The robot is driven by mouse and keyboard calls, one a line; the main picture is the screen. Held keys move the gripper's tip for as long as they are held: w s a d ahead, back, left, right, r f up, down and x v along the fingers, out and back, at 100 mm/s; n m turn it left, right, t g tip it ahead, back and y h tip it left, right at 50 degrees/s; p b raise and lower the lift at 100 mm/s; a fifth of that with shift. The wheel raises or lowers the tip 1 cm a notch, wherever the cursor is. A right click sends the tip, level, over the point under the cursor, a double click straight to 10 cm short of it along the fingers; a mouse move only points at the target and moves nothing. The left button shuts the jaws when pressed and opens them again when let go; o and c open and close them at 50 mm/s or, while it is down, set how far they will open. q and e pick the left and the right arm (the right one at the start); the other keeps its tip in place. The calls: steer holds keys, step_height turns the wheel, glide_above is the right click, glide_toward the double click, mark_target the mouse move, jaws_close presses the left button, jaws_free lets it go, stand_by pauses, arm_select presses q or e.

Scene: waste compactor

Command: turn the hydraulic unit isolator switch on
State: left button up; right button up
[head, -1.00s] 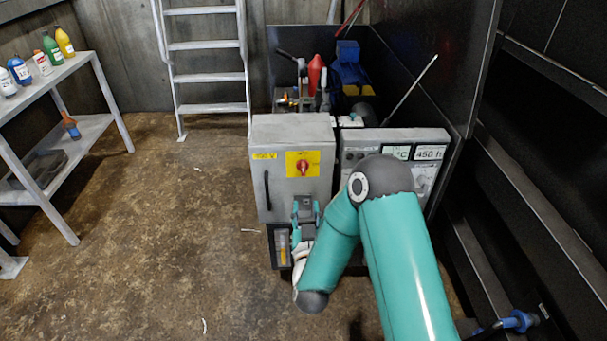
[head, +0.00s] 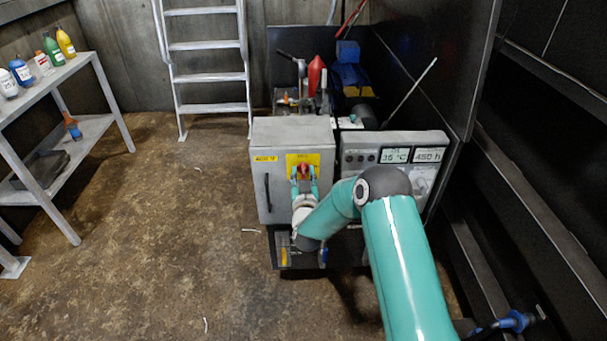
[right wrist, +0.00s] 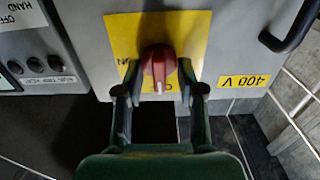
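The isolator switch is a red rotary knob (head: 304,171) on a yellow plate (head: 297,158) on the front of a grey cabinet (head: 262,138). In the right wrist view the knob (right wrist: 158,68) has a white mark on its lower part, and the yellow plate (right wrist: 190,27) carries lettering partly hidden by the fingers. My right gripper (head: 304,179) is at the knob. In the right wrist view its two fingers (right wrist: 159,88) are apart on either side of the knob's lower part; whether they touch it is unclear. My left gripper is not in view.
A black handle (head: 267,191) is on the cabinet's left side. A grey panel (head: 425,139) with two displays stands to the right. A shelf (head: 84,62) with bottles is at the left, and a ladder (head: 207,77) is behind.

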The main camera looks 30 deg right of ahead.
jaws_close()
stand_by(0.3)
steer(key=shift+f+m+b, duration=0.15)
steer(key=shift+m+b, duration=0.15)
steer(key=shift+b, duration=0.25)
steer(key=m+b, duration=0.2)
steer(key=b, duration=0.2)
steer(key=m+b, duration=0.3)
steer(key=b, duration=0.2)
steer(key=m+b, duration=0.2)
steer(key=b, duration=0.2)
steer(key=shift+s+d+f+m, duration=0.1)
steer(key=shift+f+m, duration=0.2)
steer(key=shift+d+r+m+b, duration=0.1)
steer(key=shift+d+m+b, duration=0.05)
steer(key=shift+m+b, duration=6.1)
steer(key=shift+n+b, duration=1.1)
steer(key=shift+n, duration=0.05)
